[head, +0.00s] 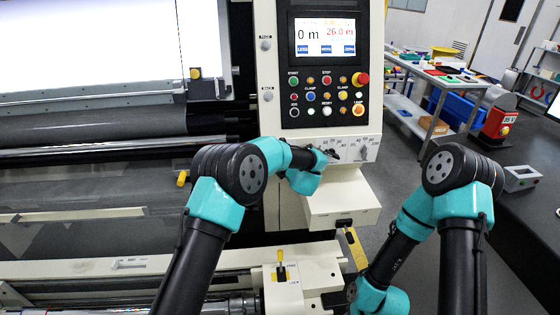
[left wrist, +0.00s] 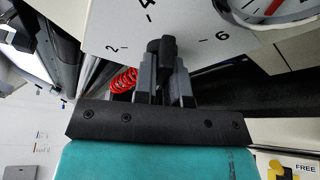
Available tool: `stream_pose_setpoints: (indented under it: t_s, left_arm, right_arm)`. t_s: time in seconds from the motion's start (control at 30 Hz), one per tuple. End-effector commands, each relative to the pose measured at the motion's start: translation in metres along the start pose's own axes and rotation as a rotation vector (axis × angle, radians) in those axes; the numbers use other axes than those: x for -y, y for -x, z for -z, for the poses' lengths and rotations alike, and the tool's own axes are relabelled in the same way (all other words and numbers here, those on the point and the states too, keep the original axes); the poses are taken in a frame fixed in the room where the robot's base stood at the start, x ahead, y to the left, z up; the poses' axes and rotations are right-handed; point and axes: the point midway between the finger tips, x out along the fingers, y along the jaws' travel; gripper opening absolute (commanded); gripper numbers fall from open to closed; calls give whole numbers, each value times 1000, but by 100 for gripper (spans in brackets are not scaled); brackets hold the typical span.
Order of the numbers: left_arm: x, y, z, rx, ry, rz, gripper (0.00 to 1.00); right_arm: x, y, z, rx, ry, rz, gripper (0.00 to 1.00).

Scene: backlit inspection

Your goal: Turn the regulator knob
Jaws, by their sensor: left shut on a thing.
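The regulator knob (left wrist: 168,47) is black and sits on a pale panel with a printed number scale, where 2, 4 and 6 show in the left wrist view. My left gripper (left wrist: 163,75) is shut on the knob, with its grey fingers at either side of it. In the head view my left gripper (head: 328,156) reaches the cream control panel (head: 343,178) below the button box, and the hand hides most of the knob. My right arm bends down at the lower right, and its gripper is out of the picture.
A screen (head: 325,37) and coloured buttons are above the knob. A second scale with a small pointer (head: 364,153) is to its right. A red coil (left wrist: 123,80) and part of a round gauge (left wrist: 280,8) show near the left gripper. A cart (head: 420,110) stands behind.

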Motion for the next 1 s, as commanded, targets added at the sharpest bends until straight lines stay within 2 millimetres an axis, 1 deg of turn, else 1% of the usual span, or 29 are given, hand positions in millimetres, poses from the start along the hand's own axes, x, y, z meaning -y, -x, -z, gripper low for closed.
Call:
stream_pose_setpoints:
  t_s: [0.23,0.67,0.7,0.93,0.97,1.0]
  left_arm:
    - [-1,0,0,1,78,32,0]
    - [0,0,0,1,92,38,0]
    - [0,0,0,1,92,38,13]
    - [0,0,0,1,91,38,35]
    - [0,0,0,1,91,38,37]
    - [0,0,0,1,91,38,37]
  right_arm:
    - [0,0,0,0,0,0,43]
    - [0,0,0,0,0,0,43]
    - [0,0,0,0,0,0,43]
    - [0,0,0,0,0,0,43]
    - [0,0,0,0,0,0,43]
    - [0,0,0,0,0,0,43]
